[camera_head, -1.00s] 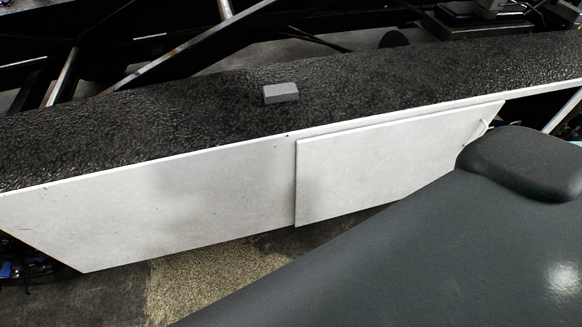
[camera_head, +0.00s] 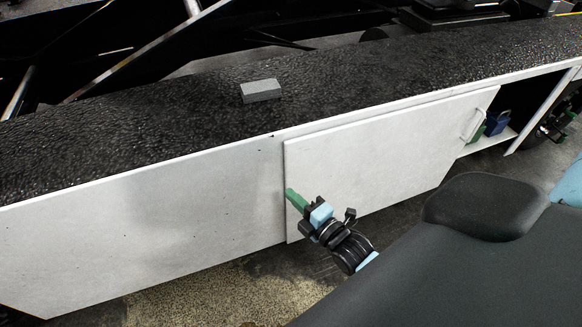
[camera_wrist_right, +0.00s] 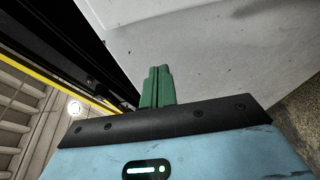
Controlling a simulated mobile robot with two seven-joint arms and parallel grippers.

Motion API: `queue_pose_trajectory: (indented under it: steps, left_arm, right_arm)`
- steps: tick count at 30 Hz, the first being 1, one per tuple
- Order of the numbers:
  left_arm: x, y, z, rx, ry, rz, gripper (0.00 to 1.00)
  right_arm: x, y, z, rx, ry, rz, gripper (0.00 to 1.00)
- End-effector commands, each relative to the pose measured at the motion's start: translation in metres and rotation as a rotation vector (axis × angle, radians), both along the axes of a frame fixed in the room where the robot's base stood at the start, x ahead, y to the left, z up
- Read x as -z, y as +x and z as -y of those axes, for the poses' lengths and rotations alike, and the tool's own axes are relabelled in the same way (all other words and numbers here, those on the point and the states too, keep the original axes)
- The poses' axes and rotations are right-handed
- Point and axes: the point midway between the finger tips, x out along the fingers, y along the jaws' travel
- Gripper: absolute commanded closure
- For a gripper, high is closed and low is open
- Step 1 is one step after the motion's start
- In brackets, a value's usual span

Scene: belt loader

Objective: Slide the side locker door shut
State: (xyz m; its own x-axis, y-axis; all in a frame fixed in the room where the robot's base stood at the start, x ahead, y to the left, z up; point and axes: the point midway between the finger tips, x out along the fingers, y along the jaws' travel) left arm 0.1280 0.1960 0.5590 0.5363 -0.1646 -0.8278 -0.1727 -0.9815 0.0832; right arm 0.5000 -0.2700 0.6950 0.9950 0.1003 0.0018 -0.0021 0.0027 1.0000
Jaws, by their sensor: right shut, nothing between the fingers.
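The side locker door (camera_head: 400,145) is a flat white panel in front of the white side wall (camera_head: 170,215). Its handle (camera_head: 473,124) is near its right edge. Right of the door, part of the locker stands open. My right gripper (camera_head: 292,196) has its green fingers shut and empty, at the door's left edge. I cannot tell whether they touch it. In the right wrist view the closed fingers (camera_wrist_right: 157,85) point toward a white panel surface (camera_wrist_right: 225,45). My left gripper is not in view.
Blue (camera_head: 496,123) and green (camera_head: 478,132) items sit in the locker opening beside the handle. A grey block (camera_head: 261,91) lies on the rough black top surface (camera_head: 350,80). A large dark grey body fills the lower right.

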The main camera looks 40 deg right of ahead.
Motion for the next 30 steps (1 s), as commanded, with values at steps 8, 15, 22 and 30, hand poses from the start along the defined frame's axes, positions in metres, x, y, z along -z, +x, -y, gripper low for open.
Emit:
queue_pose_trajectory:
  steps: [8, 15, 22, 30]
  left_arm:
    - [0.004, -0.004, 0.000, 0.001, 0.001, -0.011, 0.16]
    - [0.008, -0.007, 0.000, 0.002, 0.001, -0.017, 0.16]
    - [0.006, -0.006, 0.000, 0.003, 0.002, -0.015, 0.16]
    - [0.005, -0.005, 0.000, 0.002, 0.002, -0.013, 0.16]
  right_arm:
    - [-0.001, 0.046, -0.005, -0.001, 0.003, 0.002, 1.00]
    - [0.000, 0.087, -0.009, -0.001, 0.003, 0.000, 1.00]
    - [0.000, 0.085, 0.017, -0.001, -0.001, -0.002, 1.00]
    - [0.000, 0.082, 0.029, 0.000, 0.003, -0.002, 1.00]
